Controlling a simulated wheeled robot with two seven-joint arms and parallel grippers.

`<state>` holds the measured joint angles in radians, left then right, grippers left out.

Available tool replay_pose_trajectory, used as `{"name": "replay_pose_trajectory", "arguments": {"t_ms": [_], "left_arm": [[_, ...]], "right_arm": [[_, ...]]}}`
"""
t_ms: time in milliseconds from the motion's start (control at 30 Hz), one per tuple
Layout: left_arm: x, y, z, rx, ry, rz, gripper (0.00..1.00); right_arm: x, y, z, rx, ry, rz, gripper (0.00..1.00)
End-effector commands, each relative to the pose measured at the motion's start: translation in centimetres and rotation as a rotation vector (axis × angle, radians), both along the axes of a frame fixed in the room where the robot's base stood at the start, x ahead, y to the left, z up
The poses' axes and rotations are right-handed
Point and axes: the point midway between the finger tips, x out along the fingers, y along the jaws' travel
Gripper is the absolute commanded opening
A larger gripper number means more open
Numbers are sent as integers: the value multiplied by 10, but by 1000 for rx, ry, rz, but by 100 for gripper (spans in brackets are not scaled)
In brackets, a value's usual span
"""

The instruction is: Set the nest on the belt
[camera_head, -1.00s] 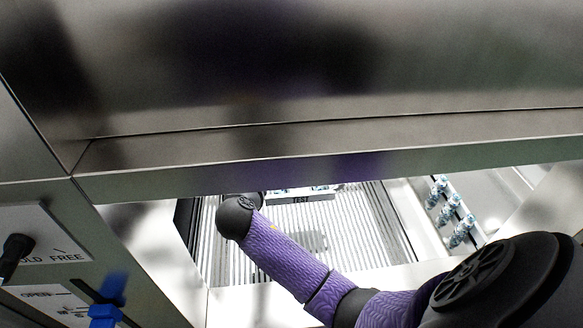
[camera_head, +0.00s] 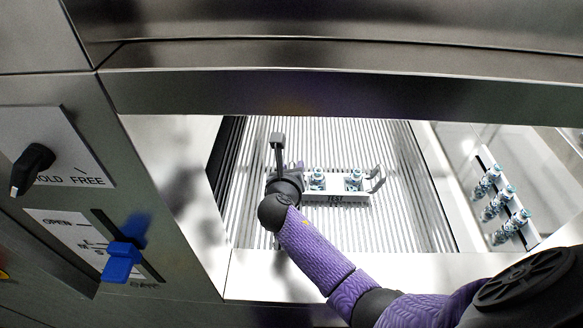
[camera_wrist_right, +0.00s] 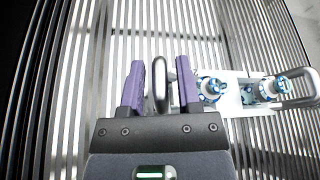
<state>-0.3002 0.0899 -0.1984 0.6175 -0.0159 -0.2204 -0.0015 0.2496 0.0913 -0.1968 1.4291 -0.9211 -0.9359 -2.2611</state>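The nest (camera_head: 335,196) is a white tray marked TEST, with blue-and-white vials in it and an upright loop handle at each end. It sits level on the ribbed metal belt (camera_head: 400,225), inside the opening. In the right wrist view the nest (camera_wrist_right: 236,103) extends to the right, and the belt's slats (camera_wrist_right: 75,60) show around it. My right gripper (camera_wrist_right: 160,88) is open, with its two purple fingers on either side of the near handle and gaps between. In the head view my right gripper (camera_head: 292,176) is at the nest's left end, partly hidden by the wrist. My left gripper is out of view.
A steel beam (camera_head: 330,92) crosses above the opening. At right, a separate compartment holds a rack of vials (camera_head: 503,208). At left are a panel with a black knob (camera_head: 33,167) and a blue lever (camera_head: 122,262). The belt is bare beyond the nest.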

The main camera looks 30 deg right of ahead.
Motion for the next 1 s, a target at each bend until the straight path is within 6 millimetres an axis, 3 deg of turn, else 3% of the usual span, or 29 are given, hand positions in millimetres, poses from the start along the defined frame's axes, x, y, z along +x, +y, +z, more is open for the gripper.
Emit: {"name": "replay_pose_trajectory", "arguments": {"t_ms": [367, 800, 1000], "left_arm": [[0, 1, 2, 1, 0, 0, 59], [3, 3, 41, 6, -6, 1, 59], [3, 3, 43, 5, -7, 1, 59]], "right_arm": [[-1, 1, 4, 0, 0, 0, 56], [-74, 59, 42, 0, 1, 1, 56], [-88, 69, 47, 0, -1, -1, 56]]}}
